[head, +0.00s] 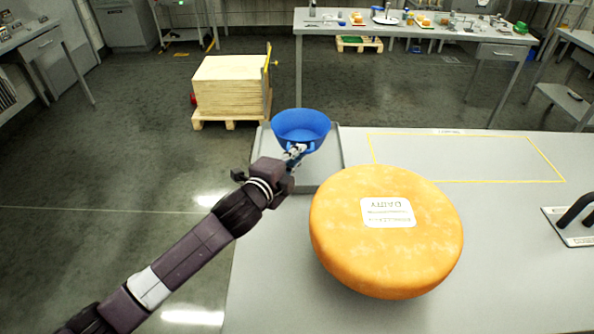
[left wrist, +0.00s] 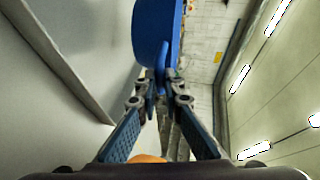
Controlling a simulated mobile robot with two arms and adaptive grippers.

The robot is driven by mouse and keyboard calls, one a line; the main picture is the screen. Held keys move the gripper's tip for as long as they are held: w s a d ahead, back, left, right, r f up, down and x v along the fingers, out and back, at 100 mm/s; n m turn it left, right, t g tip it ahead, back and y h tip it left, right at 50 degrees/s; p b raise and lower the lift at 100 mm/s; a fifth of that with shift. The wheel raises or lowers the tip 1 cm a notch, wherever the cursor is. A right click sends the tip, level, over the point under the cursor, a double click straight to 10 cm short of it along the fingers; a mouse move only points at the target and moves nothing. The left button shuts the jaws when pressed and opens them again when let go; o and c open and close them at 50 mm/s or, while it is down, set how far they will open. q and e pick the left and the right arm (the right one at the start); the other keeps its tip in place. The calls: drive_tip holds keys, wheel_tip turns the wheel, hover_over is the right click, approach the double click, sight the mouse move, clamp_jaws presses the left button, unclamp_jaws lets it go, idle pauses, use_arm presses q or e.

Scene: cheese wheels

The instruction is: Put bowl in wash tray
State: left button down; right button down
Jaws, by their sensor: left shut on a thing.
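A blue bowl (head: 300,127) is over the grey wash tray (head: 331,172) at the table's far left corner. My left gripper (head: 297,152) reaches in from the left and is shut on the near side of the bowl. In the left wrist view the bowl (left wrist: 155,35) stands between and beyond the closed fingertips (left wrist: 162,88). I cannot tell whether the bowl's underside touches the tray. My right gripper is in neither view.
A large orange cheese wheel (head: 386,245) with a white label sits on the grey table (head: 500,235), close to my left arm. A yellow outlined area (head: 470,160) behind it is empty. A pallet with stacked boards (head: 230,88) stands on the floor beyond.

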use_arm(q)
wheel_tip(320, 180, down, 6)
drive_tip(key=shift+r, duration=0.1)
drive_tip(key=c, duration=2.3)
unclamp_jaws()
drive_tip(key=shift+c, duration=0.2)
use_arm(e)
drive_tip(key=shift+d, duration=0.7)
use_arm(q)
drive_tip(key=shift+a, duration=0.1)
drive_tip(key=b+v, duration=0.1)
drive_tip(key=v, duration=1.1)
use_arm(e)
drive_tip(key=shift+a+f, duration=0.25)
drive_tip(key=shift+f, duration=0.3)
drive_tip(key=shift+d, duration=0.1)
